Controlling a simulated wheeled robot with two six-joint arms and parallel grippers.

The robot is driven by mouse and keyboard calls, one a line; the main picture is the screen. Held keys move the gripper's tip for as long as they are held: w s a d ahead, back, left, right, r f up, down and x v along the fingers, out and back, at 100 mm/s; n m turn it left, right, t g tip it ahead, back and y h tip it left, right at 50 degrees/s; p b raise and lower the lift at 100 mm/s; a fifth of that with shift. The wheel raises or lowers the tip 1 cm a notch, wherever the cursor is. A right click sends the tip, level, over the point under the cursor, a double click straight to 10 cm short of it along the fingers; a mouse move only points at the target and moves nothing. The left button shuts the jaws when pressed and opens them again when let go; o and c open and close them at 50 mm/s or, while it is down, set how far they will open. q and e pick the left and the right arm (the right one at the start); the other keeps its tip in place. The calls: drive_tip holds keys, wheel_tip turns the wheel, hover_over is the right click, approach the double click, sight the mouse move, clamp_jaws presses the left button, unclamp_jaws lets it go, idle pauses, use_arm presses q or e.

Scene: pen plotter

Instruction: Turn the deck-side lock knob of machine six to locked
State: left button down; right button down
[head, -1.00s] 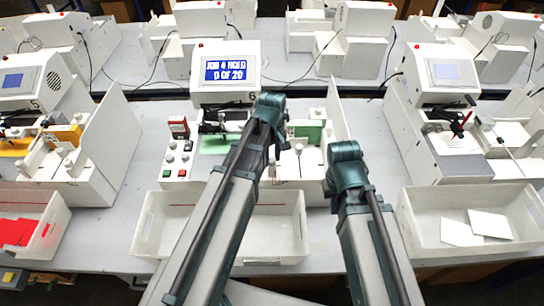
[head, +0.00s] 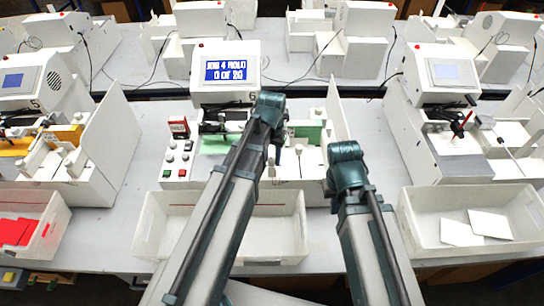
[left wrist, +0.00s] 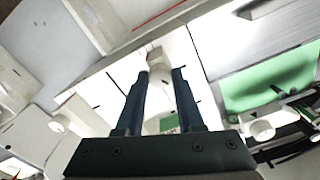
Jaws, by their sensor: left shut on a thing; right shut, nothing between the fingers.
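Machine six (head: 226,60) stands in the middle, with "6" under its screen. The screen (head: 227,71) reads "JOB 4 HOLD, 0 OF 20". My left gripper (head: 279,152) reaches down over the machine's deck, right of its green sheet. In the left wrist view the fingers (left wrist: 160,85) are shut on a white knob (left wrist: 158,75), whose mark I cannot read. In the head view the left wrist and fingers mostly hide this knob. My right gripper (head: 330,187) is low at the machine's right front, mostly hidden by its own wrist; it is shut and empty.
A panel with buttons and small knobs (head: 178,158) is at machine six's left. A white upright side plate (head: 337,118) stands close on the right. An empty white bin (head: 150,230) sits in front. Similar machines stand left (head: 30,85) and right (head: 445,75), with bare table between.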

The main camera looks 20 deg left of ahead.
sight(272, 160)
use_arm(q)
drive_tip(key=m, duration=0.5)
drive_tip(key=shift+m, duration=0.3)
idle(0.4)
drive_tip(key=c, duration=0.5)
unclamp_jaws()
drive_tip(key=shift+r, duration=0.1)
wheel_tip(272, 160, up, 14)
drive_tip(key=p, duration=1.3)
drive_tip(key=shift+f+p, duration=0.2)
drive_tip(key=shift+p, duration=0.2)
drive_tip(key=shift+f, duration=0.1)
